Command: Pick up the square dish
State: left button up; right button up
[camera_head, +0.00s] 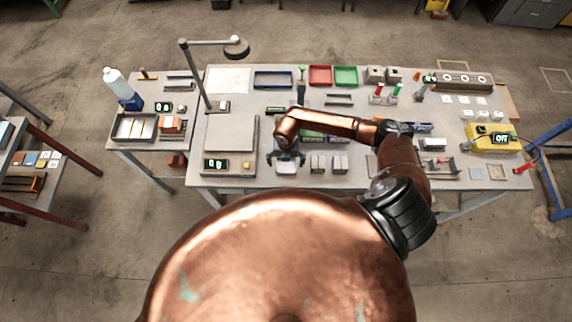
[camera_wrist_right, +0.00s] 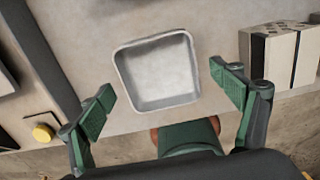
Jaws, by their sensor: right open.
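The square dish (camera_wrist_right: 157,72) is a shallow grey-white tray with a raised rim and rounded corners. It lies on the grey table, empty, slightly turned in the right wrist view. My right gripper (camera_wrist_right: 161,80) is open, with its green-padded fingers apart on the left and right of the dish. A gap shows between each finger and the rim, so neither seems to touch it. My left gripper is not in view.
A scale (camera_head: 230,163) with a flat plate stands left of the gripper. Small pale blocks (camera_head: 318,164) stand close on its right. A lamp (camera_head: 235,47) arches over the table's left part. Red (camera_head: 320,75) and green trays (camera_head: 345,76) lie at the back.

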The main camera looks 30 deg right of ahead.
jog(key=c, duration=1.3)
